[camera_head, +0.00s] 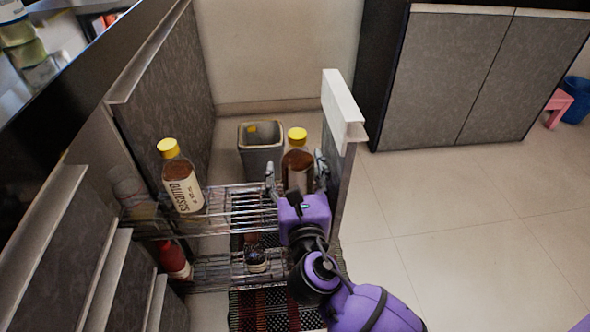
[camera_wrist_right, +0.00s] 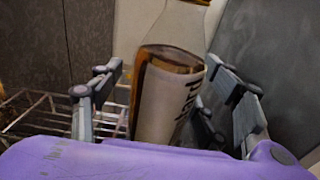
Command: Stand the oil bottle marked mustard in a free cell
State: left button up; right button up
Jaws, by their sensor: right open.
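The oil bottle (camera_head: 298,162) with a yellow cap and brown oil is at the right end of the upper wire tier, near the pull-out's front panel. In the right wrist view its label (camera_wrist_right: 170,100) is partly visible and ends in letters like "ard". My right gripper (camera_head: 295,177) is open, with one finger on each side of this bottle; contact cannot be told. The bottle's base is hidden by the gripper. The wire rack (camera_head: 235,208) has cells; its upper tier looks bare between the two bottles. My left gripper is not in view.
A second yellow-capped bottle (camera_head: 180,180), with a label like "sesame", stands at the rack's left end. The lower tier holds a red bottle (camera_head: 174,260) and a small dark jar (camera_head: 257,260). A grey bin (camera_head: 261,150) stands behind. The white-topped front panel (camera_head: 340,105) is close right.

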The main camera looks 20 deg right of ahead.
jog(key=shift+f, duration=0.15)
jog(key=shift+s, duration=0.2)
jog(key=v, duration=0.7)
jog(key=shift+a, duration=0.1)
jog(key=shift+s, duration=0.1)
